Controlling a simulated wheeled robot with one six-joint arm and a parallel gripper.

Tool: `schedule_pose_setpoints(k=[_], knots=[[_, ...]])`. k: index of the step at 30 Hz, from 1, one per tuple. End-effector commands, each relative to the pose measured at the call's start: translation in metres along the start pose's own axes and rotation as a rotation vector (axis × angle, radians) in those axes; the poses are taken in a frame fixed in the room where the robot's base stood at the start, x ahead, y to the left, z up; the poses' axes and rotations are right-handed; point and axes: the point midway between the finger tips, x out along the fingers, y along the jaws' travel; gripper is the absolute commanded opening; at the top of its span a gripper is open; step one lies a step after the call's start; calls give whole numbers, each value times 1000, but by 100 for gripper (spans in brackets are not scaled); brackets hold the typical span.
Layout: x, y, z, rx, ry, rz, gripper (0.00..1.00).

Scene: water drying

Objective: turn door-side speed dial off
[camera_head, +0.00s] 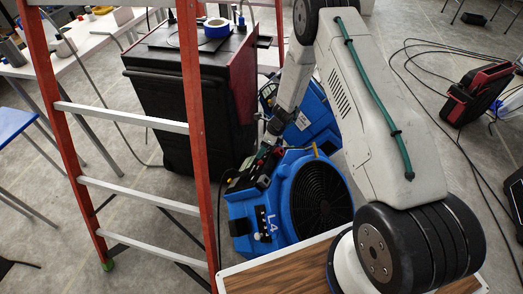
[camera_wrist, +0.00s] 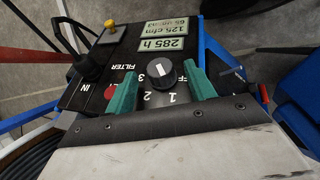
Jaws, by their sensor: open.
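A black round dial (camera_wrist: 160,73) with a white mark on its face shows upside down in the wrist view. The numbers 1 and 2 lie below it, and a partly hidden OFF label is at its right. I cannot tell for sure which label the mark points to. My gripper (camera_wrist: 161,77) is open, with one green finger at each side of the dial; it looks apart from both fingers. In the head view the blue blower marked L4 (camera_head: 262,215) carries the panel (camera_head: 255,170), near the end of my arm. The dial is too small to make out there.
The panel has display plates (camera_wrist: 175,35), a yellow knob (camera_wrist: 110,25) and a red round part (camera_wrist: 111,91). A second blue unit (camera_head: 312,118) stands behind. A red ladder (camera_head: 197,150), a black bin (camera_head: 160,90) and a wood-topped surface (camera_head: 285,270) crowd the blower.

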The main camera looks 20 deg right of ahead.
Motion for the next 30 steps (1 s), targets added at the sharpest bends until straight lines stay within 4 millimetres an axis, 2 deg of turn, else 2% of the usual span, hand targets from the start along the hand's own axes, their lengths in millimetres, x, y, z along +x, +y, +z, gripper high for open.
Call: schedule_pose_setpoints(k=[4,13,18,30], knots=[[13,0,1,-1,0,1,54],[15,0,1,-2,0,0,54],[15,0,1,-2,0,1,9],[15,-1,0,-21,0,52,10]])
